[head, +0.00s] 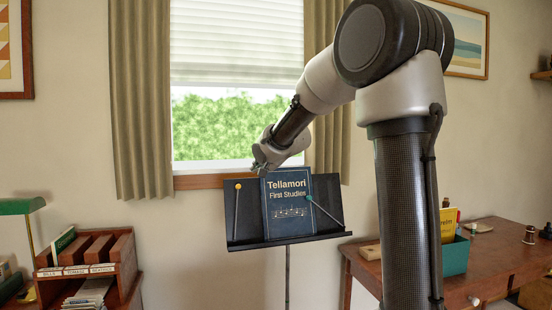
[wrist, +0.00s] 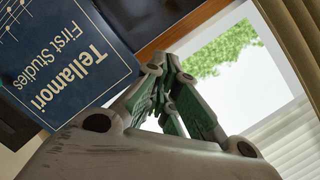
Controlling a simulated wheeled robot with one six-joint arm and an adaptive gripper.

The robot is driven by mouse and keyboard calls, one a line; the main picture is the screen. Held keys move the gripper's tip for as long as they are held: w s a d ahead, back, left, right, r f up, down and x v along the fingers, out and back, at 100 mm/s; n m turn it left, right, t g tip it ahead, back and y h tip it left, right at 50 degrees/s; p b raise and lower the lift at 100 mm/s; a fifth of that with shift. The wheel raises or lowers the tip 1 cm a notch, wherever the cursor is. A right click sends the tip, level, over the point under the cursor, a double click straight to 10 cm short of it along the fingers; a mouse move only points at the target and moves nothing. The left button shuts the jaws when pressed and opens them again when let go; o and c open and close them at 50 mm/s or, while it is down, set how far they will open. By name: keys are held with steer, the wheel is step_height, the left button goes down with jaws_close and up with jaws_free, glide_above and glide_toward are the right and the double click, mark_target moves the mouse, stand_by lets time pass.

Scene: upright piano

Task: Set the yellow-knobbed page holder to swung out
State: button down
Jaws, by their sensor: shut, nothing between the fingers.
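The yellow-knobbed page holder (head: 237,207) is a thin rod on the left part of the black music stand (head: 250,240). It stands nearly upright with its yellow knob (head: 238,186) at the top, beside the left edge of the book. The dark blue book "Tellamori First Studies" (head: 289,192) rests on the stand, and it also shows in the wrist view (wrist: 65,60). My gripper (head: 258,168) is shut and empty, just above the book's top left corner, up and right of the yellow knob. The wrist view shows its closed fingers (wrist: 168,75); the yellow knob is not visible there.
A teal-knobbed holder (head: 323,212) slants across the right side of the book and stand. The window sill (head: 205,181) and curtains (head: 140,100) are behind. A wooden desk (head: 490,262) stands at right, a wooden sorter (head: 105,262) at left. Left of the stand is open.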

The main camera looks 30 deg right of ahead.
steer(key=v, duration=0.9)
steer(key=shift+a, duration=0.15)
steer(key=shift+s, duration=0.15)
